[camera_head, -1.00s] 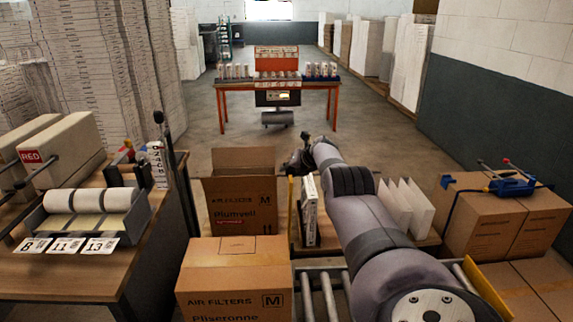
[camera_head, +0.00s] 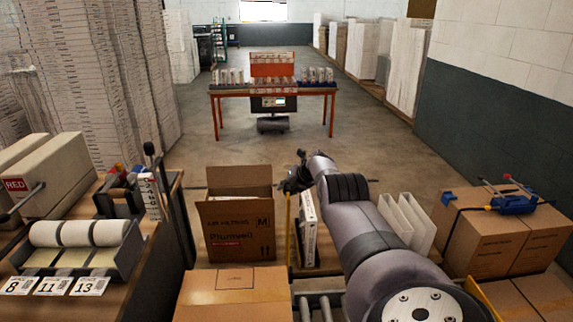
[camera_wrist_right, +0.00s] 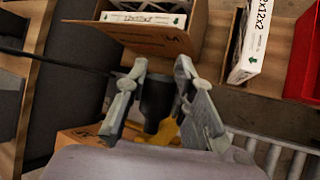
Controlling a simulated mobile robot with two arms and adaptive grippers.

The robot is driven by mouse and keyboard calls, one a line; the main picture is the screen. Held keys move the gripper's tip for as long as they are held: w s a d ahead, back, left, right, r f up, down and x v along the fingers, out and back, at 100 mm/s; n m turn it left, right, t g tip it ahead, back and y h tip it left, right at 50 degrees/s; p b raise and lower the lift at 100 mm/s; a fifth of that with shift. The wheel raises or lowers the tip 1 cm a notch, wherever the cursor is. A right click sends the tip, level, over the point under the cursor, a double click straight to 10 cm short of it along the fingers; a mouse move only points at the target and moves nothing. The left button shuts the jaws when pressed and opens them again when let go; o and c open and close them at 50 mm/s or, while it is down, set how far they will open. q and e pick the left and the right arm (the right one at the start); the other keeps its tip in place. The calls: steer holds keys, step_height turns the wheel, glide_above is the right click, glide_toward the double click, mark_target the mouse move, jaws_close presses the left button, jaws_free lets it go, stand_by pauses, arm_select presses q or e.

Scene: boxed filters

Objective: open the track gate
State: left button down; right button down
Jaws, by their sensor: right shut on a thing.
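The track gate is partly visible as a thin yellow upright (camera_head: 288,228) beside the roller track, in front of my right arm's end. In the right wrist view its yellow part (camera_wrist_right: 166,133) sits below a dark cylindrical handle (camera_wrist_right: 156,98). My right gripper (camera_head: 293,182) reaches out ahead to the gate's top. In the right wrist view the fingers of my right gripper (camera_wrist_right: 160,82) stand on both sides of the handle and are shut on it. Most of the gate is hidden by my gripper and arm. My left gripper is in neither view.
The roller track (camera_head: 318,306) runs beneath my right arm. A closed carton (camera_head: 232,292) stands at its left, and an open carton (camera_head: 240,222) stands beyond. A white filter (camera_head: 308,228) stands right of the gate. A wooden bench (camera_head: 135,275) fills the left.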

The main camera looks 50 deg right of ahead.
steer(key=shift+a+f, duration=0.15)
steer(key=c, duration=1.4)
jaws_free()
steer(key=shift+w, duration=0.1)
steer(key=shift+o, duration=0.4)
